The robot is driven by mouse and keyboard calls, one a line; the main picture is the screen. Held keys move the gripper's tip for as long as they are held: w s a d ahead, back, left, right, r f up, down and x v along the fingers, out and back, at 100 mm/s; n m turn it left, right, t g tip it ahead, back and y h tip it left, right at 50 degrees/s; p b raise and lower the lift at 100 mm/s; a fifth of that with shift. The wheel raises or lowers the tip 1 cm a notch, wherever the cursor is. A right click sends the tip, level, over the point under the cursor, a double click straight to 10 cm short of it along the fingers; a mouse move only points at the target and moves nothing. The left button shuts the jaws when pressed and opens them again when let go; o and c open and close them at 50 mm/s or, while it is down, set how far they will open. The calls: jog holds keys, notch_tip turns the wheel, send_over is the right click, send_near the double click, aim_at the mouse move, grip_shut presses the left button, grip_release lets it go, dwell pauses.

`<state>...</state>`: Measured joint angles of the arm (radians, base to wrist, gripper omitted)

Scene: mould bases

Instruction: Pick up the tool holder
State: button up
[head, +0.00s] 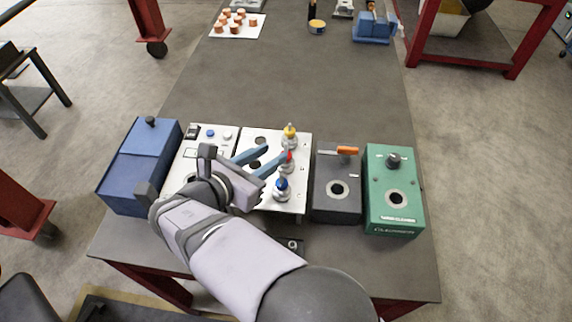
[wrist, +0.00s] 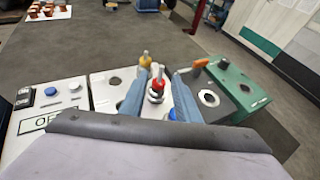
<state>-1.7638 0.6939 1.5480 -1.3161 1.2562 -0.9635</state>
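Three metal tool holders stand in a row on a pale plate (head: 262,194): one with a yellow top (head: 290,132), one with a red top (head: 290,157) and one with a blue top (head: 281,184). My gripper (head: 277,152) is open, its two blue fingers pointing toward the row. In the wrist view the red-topped holder (wrist: 158,85) shows between the fingers, with the yellow-topped one (wrist: 146,61) behind it. The blue-topped one is mostly hidden by the right finger there. I cannot tell whether a finger touches the red-topped holder.
A blue box (head: 140,168) and a white switch panel (head: 203,143) stand left of the plate. A dark box with an orange lever (head: 336,207) and a green box (head: 394,211) stand right. The table's middle (head: 300,85) is clear.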

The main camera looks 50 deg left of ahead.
aim_at(286, 147)
jog(key=shift+p+x, duration=1.05)
jog(key=shift+x, duration=0.65)
jog(key=shift+f+p+x, duration=0.25)
jog(key=shift+p+x, duration=0.6)
jog(key=shift+x, duration=1.15)
jog(key=shift+s+d, duration=0.15)
grip_shut()
jog(key=shift+r, duration=0.1)
